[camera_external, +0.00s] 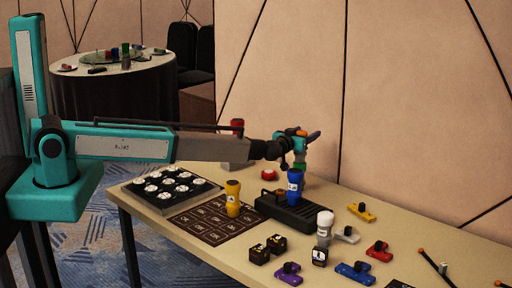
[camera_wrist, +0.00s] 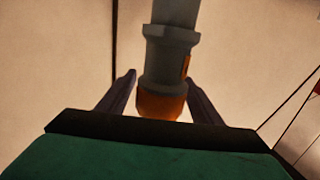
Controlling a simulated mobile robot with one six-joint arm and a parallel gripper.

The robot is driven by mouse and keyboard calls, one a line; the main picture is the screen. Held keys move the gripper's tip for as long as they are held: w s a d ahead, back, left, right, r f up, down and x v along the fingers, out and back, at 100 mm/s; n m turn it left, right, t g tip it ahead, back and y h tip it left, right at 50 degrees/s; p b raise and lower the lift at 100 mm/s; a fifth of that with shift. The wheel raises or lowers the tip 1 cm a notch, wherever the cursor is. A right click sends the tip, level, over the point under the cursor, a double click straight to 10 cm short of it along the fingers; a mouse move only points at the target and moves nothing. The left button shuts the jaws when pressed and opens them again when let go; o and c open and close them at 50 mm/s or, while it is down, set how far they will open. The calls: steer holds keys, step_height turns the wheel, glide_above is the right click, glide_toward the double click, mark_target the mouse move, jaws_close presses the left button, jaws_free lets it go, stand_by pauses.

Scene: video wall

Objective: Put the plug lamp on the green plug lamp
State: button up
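A plug lamp (camera_wrist: 170,50), grey with an orange end, sits between the two fingers of my gripper (camera_wrist: 161,78) in the wrist view. In the external view my gripper (camera_external: 297,142) is raised above the table, with a blue-grey body (camera_external: 314,136) and an orange part sticking out to the right, tilted. My gripper appears shut on this lamp. I cannot tell the depth gap between the held lamp and the green one.
A black base (camera_external: 288,211) stands around the blue lamp. Several small coloured pieces lie at the right. A black tray (camera_external: 172,188) is at the left. The wall is close behind.

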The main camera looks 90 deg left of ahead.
steer(key=shift+r, duration=0.15)
steer(key=b+v, duration=0.2)
steer(key=v, duration=1)
steer(key=shift+b, duration=0.3)
stand_by(0.9)
